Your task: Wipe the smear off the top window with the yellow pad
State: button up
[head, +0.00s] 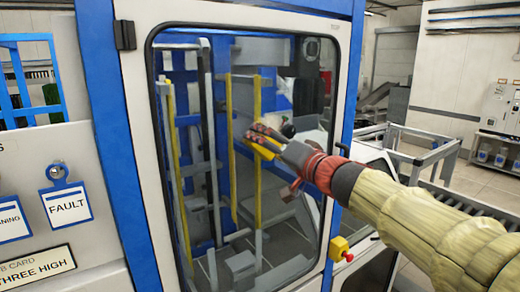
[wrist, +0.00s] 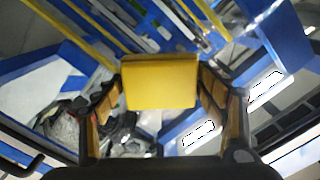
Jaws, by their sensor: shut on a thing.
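The top window (head: 290,235) is a large clear pane with a black seal in a white door frame. My gripper (head: 268,138) is in front of its upper right part. It is shut on the yellow pad (head: 262,151), and in the wrist view the pad (wrist: 160,82) sits square between the two fingers. The pad faces the glass, but I cannot tell whether it touches. I cannot make out the smear for certain against the machinery behind the glass; my gripper and pad hide part of the pane.
Behind the glass stand yellow and grey uprights (head: 257,160). A blue post (head: 350,75) borders the door on the right. A yellow box with a red button (head: 341,251) is at the lower right. A FAULT tag (head: 68,204) hangs on the left panel.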

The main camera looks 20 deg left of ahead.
jog(key=w+d+b, duration=0.3)
jog(key=w+d, duration=0.2)
jog(key=w, duration=0.1)
dwell(0.9)
jog(key=shift+f+b, duration=0.1)
jog(key=shift+b, duration=0.45)
